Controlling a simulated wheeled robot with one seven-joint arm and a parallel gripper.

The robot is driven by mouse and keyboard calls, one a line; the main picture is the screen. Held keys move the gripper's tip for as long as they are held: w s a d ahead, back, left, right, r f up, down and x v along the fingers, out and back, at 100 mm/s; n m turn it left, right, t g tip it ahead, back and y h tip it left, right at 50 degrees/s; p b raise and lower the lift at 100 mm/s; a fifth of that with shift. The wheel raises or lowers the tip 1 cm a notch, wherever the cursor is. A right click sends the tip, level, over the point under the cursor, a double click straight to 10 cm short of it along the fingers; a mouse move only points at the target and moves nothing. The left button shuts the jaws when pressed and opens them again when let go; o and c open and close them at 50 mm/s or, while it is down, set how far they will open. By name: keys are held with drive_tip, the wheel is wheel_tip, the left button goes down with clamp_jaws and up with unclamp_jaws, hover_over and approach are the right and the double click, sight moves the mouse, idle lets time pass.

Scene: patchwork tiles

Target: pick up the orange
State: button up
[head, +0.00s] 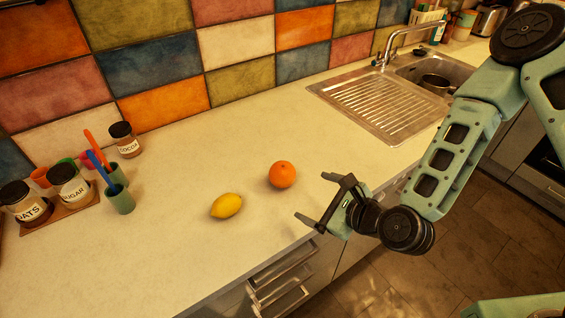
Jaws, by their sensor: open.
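The orange (282,174) sits on the pale countertop, near the middle of the head view. A yellow lemon (227,206) lies to its left and a little closer to the counter's front edge. My gripper (312,199) is open and empty, at the counter's front edge to the right of and below the orange in the picture. Its two fingers point left, and a gap shows between the fingers and the orange. Nothing covers the orange.
On the left stand jars on a wooden tray (63,211), a green cup (120,200) with toothbrush-like items and a cocoa jar (125,140). A sink with a ribbed drainer (372,106) is at the back right. The counter (190,160) behind the fruit is clear.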

sight(289, 173)
drive_tip(key=w+m+b, duration=0.1)
drive_tip(key=b, duration=0.1)
drive_tip(key=w+m+t+b, duration=0.1)
drive_tip(key=m+b, duration=0.1)
drive_tip(key=shift+w+d+f+t+h, duration=0.1)
drive_tip(key=shift+d+f+t+h, duration=0.1)
drive_tip(key=shift+t+h, duration=0.1)
drive_tip(key=b+x, duration=0.3)
drive_tip(key=b, duration=0.2)
drive_tip(key=shift+a+b, duration=0.1)
drive_tip(key=shift+b, duration=0.25)
drive_tip(key=x, duration=0.2)
drive_tip(key=p+x, duration=0.1)
drive_tip(key=x, duration=0.1)
drive_tip(key=p+x, duration=0.1)
drive_tip(key=shift+w+a+r, duration=0.25)
drive_tip(key=shift+w+a, duration=0.15)
drive_tip(key=shift+s+f+p+x, duration=0.15)
drive_tip(key=shift+p+x, duration=0.3)
drive_tip(key=shift+x, duration=0.6)
drive_tip(key=shift+f+p+x, duration=0.15)
drive_tip(key=shift+p+x, duration=0.25)
drive_tip(key=shift+x, duration=0.7)
drive_tip(key=shift+s+f+p+x, duration=0.15)
drive_tip(key=shift+p+x, duration=0.3)
drive_tip(key=shift+x, duration=0.6)
drive_tip(key=c, duration=1.2)
